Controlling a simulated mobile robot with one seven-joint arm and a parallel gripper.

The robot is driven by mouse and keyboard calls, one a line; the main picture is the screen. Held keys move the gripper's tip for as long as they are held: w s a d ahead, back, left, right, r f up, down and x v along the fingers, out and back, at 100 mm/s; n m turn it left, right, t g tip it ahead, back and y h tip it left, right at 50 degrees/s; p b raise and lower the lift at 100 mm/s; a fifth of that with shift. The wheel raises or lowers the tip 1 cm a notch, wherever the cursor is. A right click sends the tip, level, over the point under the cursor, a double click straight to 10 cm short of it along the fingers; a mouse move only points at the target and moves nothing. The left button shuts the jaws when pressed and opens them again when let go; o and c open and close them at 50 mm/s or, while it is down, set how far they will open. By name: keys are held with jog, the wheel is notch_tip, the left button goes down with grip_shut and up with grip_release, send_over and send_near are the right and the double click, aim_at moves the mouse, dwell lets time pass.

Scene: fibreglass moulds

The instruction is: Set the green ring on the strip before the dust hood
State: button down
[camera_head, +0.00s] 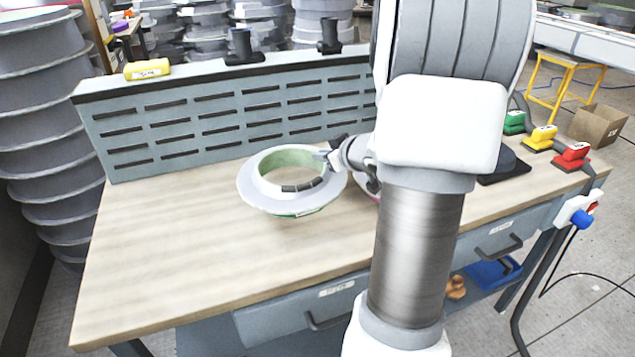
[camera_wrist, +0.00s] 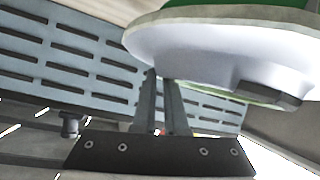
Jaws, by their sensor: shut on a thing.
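The green ring (camera_head: 290,157), a wide pale grey flange with a green inner wall and green underside, is in the head view over the left-middle of the bench. It also fills the upper right of the wrist view (camera_wrist: 215,42). My gripper (camera_head: 335,160) is shut on its right rim; in the wrist view the fingers (camera_wrist: 162,80) meet the rim. The ring appears held above the wood, slightly tilted. The dust hood (camera_head: 230,115) is the slotted blue-grey panel along the bench's back. The strip before it (camera_head: 150,190) is bare wood at the left; my arm hides part of the right.
The wooden bench top (camera_head: 180,270) is clear at left and front. A pinkish-edged round thing (camera_head: 366,190) is mostly hidden behind my arm. Green, yellow and red handled tools (camera_head: 572,157) line the right edge.

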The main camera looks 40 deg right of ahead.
jog(key=shift+a+f+b, duration=0.2)
jog(key=shift+f+b, duration=0.2)
jog(key=shift+f, duration=0.35)
jog(key=shift+a+f+b, duration=0.15)
jog(key=shift+f+b, duration=0.2)
jog(key=shift+f, duration=0.45)
jog(key=shift+a+f+b, duration=0.2)
jog(key=shift+f+b, duration=0.2)
jog(key=shift+f, duration=0.35)
jog(key=shift+f, duration=0.15)
jog(key=c, duration=1)
grip_release()
